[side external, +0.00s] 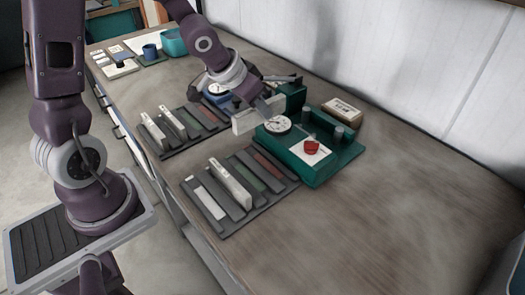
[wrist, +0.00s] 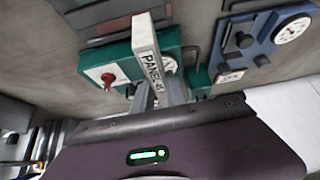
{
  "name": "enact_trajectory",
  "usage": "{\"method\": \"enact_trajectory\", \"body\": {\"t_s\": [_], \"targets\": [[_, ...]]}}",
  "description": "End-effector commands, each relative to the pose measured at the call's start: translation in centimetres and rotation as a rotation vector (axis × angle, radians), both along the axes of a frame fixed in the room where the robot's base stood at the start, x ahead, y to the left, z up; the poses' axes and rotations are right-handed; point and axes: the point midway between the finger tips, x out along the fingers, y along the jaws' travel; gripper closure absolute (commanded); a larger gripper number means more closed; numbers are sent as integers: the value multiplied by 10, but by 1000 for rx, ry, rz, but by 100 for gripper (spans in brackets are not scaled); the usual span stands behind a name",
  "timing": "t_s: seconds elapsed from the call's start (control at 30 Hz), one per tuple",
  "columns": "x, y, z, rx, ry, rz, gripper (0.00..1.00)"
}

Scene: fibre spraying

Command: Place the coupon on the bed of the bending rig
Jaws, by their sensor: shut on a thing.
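My gripper (side external: 266,106) is shut on a white coupon (side external: 247,120), held on edge beside the dial of the green rig. In the wrist view the coupon (wrist: 144,35) stands up between my fingers (wrist: 172,92), with "PANEL" lettering on its side. The green rig (side external: 335,160) has a dial, a red knob on a white plate and two grey posts; it also shows in the wrist view (wrist: 120,48). A blue rig (side external: 215,99) with a dial stands behind my gripper, partly hidden, and is at right in the wrist view (wrist: 238,45). I cannot tell which is the bending rig, or whether the coupon touches anything.
Two dark slotted racks (side external: 226,232) (side external: 166,153) hold white coupons and coloured strips, left of the rigs. A small labelled box (side external: 343,110) stands behind the green rig. A teal bin (side external: 173,42) and blue cup (side external: 150,52) are far back. The table's right side is clear.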

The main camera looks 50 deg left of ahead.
Motion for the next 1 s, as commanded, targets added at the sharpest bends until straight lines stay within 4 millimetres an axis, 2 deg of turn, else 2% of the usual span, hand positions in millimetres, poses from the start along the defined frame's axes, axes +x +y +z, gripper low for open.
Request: {"method": "enact_trajectory", "body": {"t_s": [0.17, 0.37, 0.57, 0.77, 0.87, 1.0], "targets": [[7, -4, 11, 0, -6, 35, 100], [31, -2, 57, -4, -7, 158, 100], [50, -7, 51, -7, 1, -13, 100], [77, -10, 40, -17, 0, -295, 100], [97, -15, 36, -17, -5, -523, 100], [129, -31, 32, -11, -6, -962, 100]]}}
